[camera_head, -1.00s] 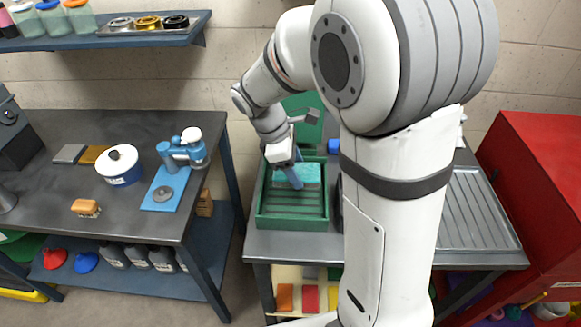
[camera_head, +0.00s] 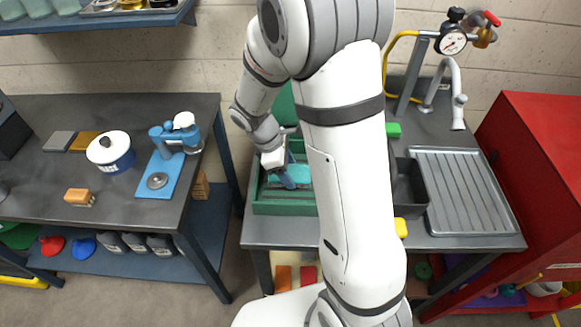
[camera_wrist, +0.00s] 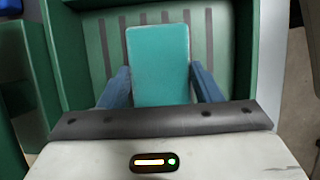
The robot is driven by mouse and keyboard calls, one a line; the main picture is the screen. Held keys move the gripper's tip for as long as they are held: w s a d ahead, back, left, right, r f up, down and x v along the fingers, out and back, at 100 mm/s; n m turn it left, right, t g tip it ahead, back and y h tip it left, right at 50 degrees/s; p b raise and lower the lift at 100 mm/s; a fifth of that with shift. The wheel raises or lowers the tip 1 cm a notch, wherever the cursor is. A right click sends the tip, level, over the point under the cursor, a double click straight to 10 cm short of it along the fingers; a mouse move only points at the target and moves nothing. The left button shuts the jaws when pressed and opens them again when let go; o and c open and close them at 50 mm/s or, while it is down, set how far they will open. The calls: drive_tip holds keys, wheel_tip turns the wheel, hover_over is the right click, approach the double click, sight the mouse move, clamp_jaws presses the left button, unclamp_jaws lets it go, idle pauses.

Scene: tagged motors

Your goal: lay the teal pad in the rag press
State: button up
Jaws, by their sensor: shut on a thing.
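The teal pad (camera_head: 298,172) is a flat rectangle inside the green ribbed tray of the rag press (camera_head: 284,208). In the wrist view the pad (camera_wrist: 158,62) sits between my two blue fingers, over the dark slats of the press (camera_wrist: 105,45). My gripper (camera_head: 288,178) is shut on the pad's sides, pointing down inside the tray walls. I cannot tell whether the pad touches the slats or is slightly above them. The press's raised green lid stands behind, and my arm hides part of the tray's right side.
A dark basin (camera_head: 409,190) and a ribbed metal drainboard (camera_head: 463,190) lie to the right, with a tap and gauge (camera_head: 453,41) behind. A yellow block (camera_head: 401,228) is near the front edge. The left bench holds a white-lidded blue pot (camera_head: 111,152) and a blue stand (camera_head: 160,185).

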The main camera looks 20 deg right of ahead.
drive_tip(key=shift+s, duration=0.1)
drive_tip(key=o, duration=0.6)
drive_tip(key=shift+f, duration=0.15)
drive_tip(key=o, duration=0.4)
drive_tip(key=shift+o, duration=0.2)
drive_tip(key=v, duration=1.1)
drive_tip(key=s+d+r+m+t+y, duration=0.2)
drive_tip(key=s+r+m, duration=0.1)
drive_tip(key=s+m, duration=0.4)
drive_tip(key=s+d+r+m+t+y, duration=0.2)
drive_tip(key=s+d+r+m, duration=0.1)
drive_tip(key=s+m, duration=0.4)
drive_tip(key=shift+s+b, duration=0.4)
drive_tip(key=shift+s, duration=0.55)
